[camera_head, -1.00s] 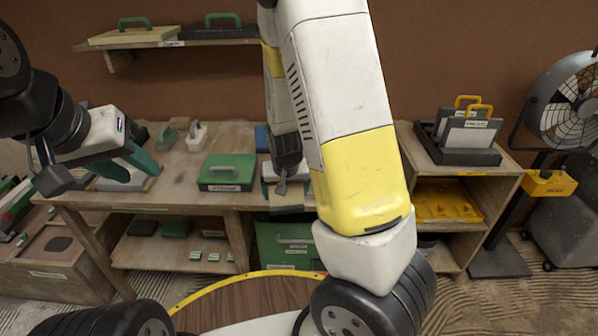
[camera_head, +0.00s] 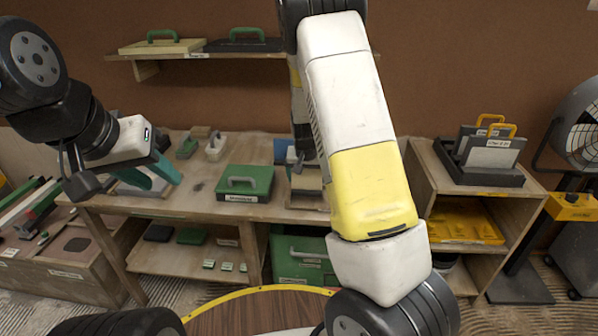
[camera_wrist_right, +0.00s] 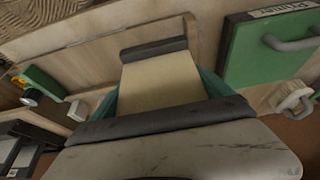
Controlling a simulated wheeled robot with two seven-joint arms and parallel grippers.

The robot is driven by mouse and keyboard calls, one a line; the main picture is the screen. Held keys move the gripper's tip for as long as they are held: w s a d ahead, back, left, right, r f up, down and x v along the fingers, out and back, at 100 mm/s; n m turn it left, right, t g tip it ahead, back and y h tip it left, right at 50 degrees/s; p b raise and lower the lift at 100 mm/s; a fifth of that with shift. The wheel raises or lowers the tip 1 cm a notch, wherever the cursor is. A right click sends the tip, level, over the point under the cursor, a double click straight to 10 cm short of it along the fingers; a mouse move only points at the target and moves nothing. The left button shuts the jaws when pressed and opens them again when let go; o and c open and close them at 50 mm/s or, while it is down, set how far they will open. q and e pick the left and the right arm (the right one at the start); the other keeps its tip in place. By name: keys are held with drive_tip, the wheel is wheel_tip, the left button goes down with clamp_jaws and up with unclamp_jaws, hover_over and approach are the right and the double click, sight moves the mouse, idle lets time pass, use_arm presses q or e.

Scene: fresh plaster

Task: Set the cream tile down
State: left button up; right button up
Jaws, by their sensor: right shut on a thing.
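The cream tile (camera_wrist_right: 160,82) lies between the two dark finger pads of my right gripper (camera_wrist_right: 155,85) in the right wrist view. Teal finger parts show at its sides. In the head view, my right arm covers most of the right gripper, which is over the workbench (camera_head: 205,195) to the right of the green case (camera_head: 245,183). Whether the tile touches a surface cannot be told. My left gripper (camera_head: 150,176) has its teal fingers apart with no held thing visible, near the bench's left end, above or beside a grey flat piece.
A wall shelf (camera_head: 290,55) holds handled tools. On the right, a cabinet (camera_head: 520,205) carries a dark rack (camera_head: 485,172) with yellow-handled tools; a fan (camera_head: 585,130) stands beyond. Small blocks and hand tools lie at the bench's back. Some bare bench shows left of the green case.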

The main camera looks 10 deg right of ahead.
sight(308, 184)
drive_tip(key=shift+w+d+f, duration=0.1)
drive_tip(key=shift+w+d, duration=0.15)
drive_tip(key=shift+w, duration=0.25)
drive_tip(key=shift+w+d, duration=0.25)
drive_tip(key=shift+w, duration=0.25)
drive_tip(key=shift+f, duration=1.75)
drive_tip(key=shift+f, duration=0.2)
drive_tip(key=o, duration=1.5)
drive_tip(key=shift+s+f, duration=0.15)
drive_tip(key=shift+o, duration=0.2)
